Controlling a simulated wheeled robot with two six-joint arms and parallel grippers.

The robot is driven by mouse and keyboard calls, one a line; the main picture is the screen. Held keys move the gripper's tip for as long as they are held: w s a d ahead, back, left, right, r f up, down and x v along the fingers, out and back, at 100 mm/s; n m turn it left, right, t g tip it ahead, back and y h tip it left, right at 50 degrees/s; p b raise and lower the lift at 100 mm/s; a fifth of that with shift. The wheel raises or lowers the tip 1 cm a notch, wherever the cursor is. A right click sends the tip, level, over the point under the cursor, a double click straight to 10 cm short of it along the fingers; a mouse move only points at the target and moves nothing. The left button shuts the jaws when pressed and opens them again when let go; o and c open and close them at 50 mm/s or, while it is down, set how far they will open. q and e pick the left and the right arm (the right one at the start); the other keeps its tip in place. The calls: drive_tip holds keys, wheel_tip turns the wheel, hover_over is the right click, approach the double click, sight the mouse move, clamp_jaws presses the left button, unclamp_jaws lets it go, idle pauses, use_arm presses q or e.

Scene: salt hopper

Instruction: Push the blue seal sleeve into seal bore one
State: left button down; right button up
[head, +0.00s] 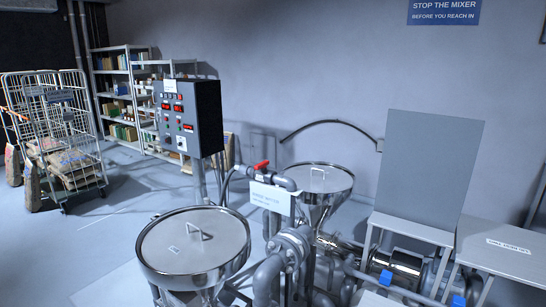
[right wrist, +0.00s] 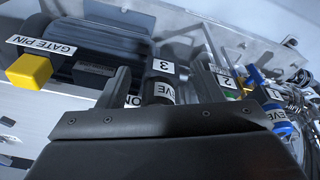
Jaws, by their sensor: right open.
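In the right wrist view, a blue sleeve (right wrist: 284,128) with a white label lies at the right edge of the row. A tag marked 1 (right wrist: 275,93) is just above it. My right gripper (right wrist: 162,78) is open, left of the blue sleeve and apart from it. A black labelled sleeve (right wrist: 160,93) shows between or behind its fingers, under a tag marked 3 (right wrist: 164,67); I cannot tell if they touch. A tag marked 2 (right wrist: 226,82) has a green part (right wrist: 232,94) below it. I cannot make out the bore openings. Neither gripper shows in the head view.
A yellow block (right wrist: 30,71) beside a GATE PIN label lies left in the wrist view. In the head view, steel hoppers (head: 195,245) and pipes crowd the middle. A grey upright panel (head: 428,165) and a pale bench (head: 505,250) stand right. Open floor lies left.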

drive_tip(key=w+a+r+m+p, duration=0.15)
drive_tip(key=w+r, duration=0.25)
drive_tip(key=r, duration=0.4)
use_arm(q)
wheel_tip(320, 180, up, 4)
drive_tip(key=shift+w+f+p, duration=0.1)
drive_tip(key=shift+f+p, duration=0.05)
drive_tip(key=shift+p, duration=0.6)
use_arm(e)
drive_tip(key=w+a+m, duration=0.1)
drive_tip(key=w+a, duration=0.3)
drive_tip(key=w+a+g, duration=0.1)
drive_tip(key=w+a, duration=0.3)
drive_tip(key=w+a+m+g+y, duration=0.1)
drive_tip(key=w+a, duration=0.2)
drive_tip(key=a, duration=0.2)
drive_tip(key=shift+w+a+r+m, duration=0.1)
drive_tip(key=shift+w+m, duration=0.25)
drive_tip(key=shift+w, duration=0.05)
drive_tip(key=shift+f, duration=0.4)
wheel_tip(320, 180, down, 7)
drive_tip(key=b, duration=0.2)
drive_tip(key=shift+b, duration=0.4)
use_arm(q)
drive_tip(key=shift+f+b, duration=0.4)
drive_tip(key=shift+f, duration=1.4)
use_arm(e)
drive_tip(key=shift+f, duration=0.65)
